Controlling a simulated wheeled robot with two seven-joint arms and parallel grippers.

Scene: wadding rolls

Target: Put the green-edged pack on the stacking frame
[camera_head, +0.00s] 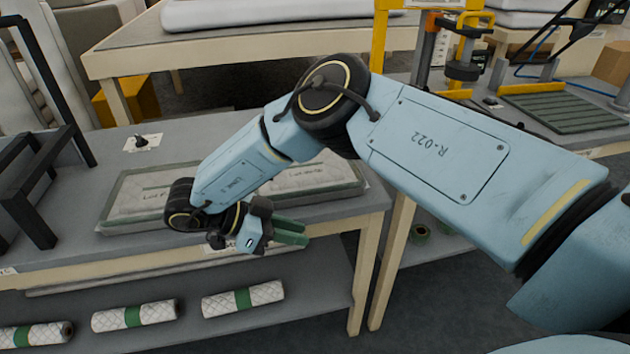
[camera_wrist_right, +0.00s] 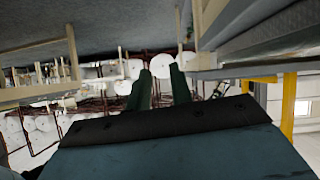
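A flat, pale wadding pack with green edges (camera_head: 130,208) lies on the grey table top. Dark lettering shows on it, and my right arm covers its middle. My left gripper is out of view.
A black metal frame (camera_head: 35,180) stands at the table's left end. Several quilted rolls with green bands (camera_head: 133,316) lie on the lower shelf. A second table (camera_head: 260,45) behind carries a thick white pad (camera_head: 270,10). Yellow posts (camera_head: 378,40) stand beyond my arm.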

